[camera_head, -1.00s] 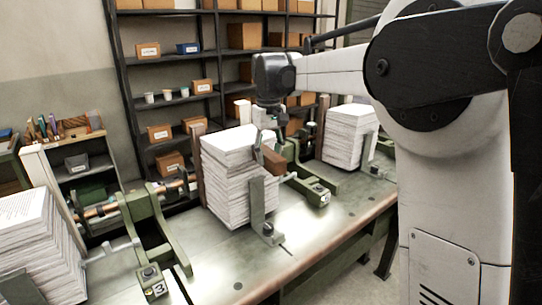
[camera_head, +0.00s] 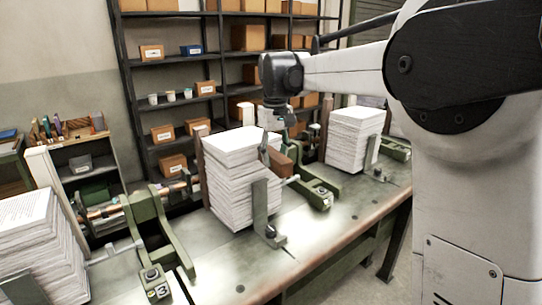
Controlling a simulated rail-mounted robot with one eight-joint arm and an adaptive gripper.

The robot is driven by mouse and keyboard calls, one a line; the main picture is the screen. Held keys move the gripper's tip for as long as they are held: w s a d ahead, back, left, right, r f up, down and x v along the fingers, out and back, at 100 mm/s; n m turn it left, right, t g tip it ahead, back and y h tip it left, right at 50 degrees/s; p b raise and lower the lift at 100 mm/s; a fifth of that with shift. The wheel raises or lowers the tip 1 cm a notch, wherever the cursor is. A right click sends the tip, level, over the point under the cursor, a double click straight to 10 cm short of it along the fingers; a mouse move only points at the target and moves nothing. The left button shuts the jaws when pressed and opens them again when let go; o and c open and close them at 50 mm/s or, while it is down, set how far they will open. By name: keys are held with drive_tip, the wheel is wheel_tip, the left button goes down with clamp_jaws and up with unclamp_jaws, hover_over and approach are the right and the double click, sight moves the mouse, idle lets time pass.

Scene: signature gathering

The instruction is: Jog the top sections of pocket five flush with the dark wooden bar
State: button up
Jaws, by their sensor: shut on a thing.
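A tall stack of white paper sections (camera_head: 228,182) stands in the middle pocket on the bench. Its pocket number is not readable, so I cannot confirm it is pocket five. My gripper (camera_head: 269,149) points down at the stack's upper right side. It is shut on the dark wooden bar (camera_head: 282,166), a reddish-brown block held beside the top sections, above the bench. The fingers are partly hidden, and I cannot tell whether the bar touches the paper.
A grey upright bracket (camera_head: 260,208) stands at the stack's front. Green clamps flank it, the left one (camera_head: 147,230) labelled 3, the right one (camera_head: 318,188) close by. Other paper stacks stand left (camera_head: 40,245) and right (camera_head: 352,138). The bench's front (camera_head: 300,248) is clear.

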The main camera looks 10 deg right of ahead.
sight(282, 158)
drive_tip(key=shift+s+d+r, duration=0.2)
drive_tip(key=shift+s, duration=0.3)
drive_tip(key=shift+s+d+r, duration=0.15)
drive_tip(key=shift+s+d, duration=0.1)
drive_tip(key=shift+s, duration=0.2)
drive_tip(key=shift+s+d+r, duration=0.2)
drive_tip(key=shift+s, duration=0.3)
